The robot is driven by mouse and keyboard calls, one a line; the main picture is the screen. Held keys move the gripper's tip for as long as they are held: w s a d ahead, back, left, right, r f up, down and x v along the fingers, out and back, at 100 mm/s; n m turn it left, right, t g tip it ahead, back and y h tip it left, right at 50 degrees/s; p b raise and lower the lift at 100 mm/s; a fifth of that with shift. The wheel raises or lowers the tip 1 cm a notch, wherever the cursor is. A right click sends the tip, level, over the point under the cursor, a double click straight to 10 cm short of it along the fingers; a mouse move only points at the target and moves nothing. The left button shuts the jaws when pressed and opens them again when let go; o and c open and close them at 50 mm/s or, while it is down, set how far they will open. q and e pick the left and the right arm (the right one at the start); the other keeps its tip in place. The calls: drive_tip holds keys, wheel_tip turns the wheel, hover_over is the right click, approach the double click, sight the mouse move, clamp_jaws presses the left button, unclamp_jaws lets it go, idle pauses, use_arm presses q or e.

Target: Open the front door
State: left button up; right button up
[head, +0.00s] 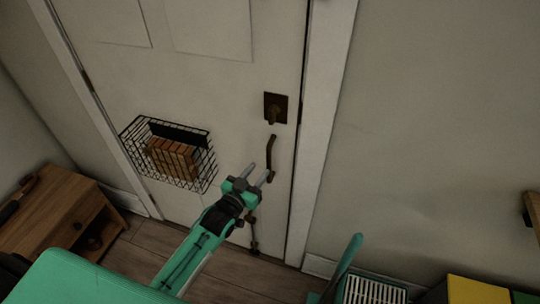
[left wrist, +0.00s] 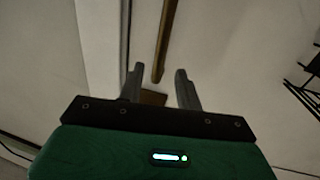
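The front door (head: 222,85) is a pale panelled door that looks closed in its white frame. A dark square lock plate (head: 275,108) with a knob is near its right edge. Below it is a long, thin, bronze pull handle (head: 270,152). My left gripper (head: 258,175) is open, its fingers reaching toward the lower end of the handle. In the left wrist view the handle (left wrist: 165,40) runs down toward the gap between the two spread fingers (left wrist: 160,82). I cannot tell whether they touch it. My right gripper is not in view.
A black wire basket (head: 205,172) with brown contents hangs on the door, left of the gripper. A wooden cabinet (head: 55,210) stands at the left. A white slatted item (head: 372,291) and a yellow item (head: 478,290) are at the lower right. Wooden floor shows below the door.

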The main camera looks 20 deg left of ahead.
sight(267, 160)
use_arm(q)
drive_tip(key=p+x, duration=0.1)
drive_tip(key=x, duration=0.6)
drive_tip(key=shift+w, duration=0.3)
drive_tip(key=shift+c, duration=0.4)
clamp_jaws()
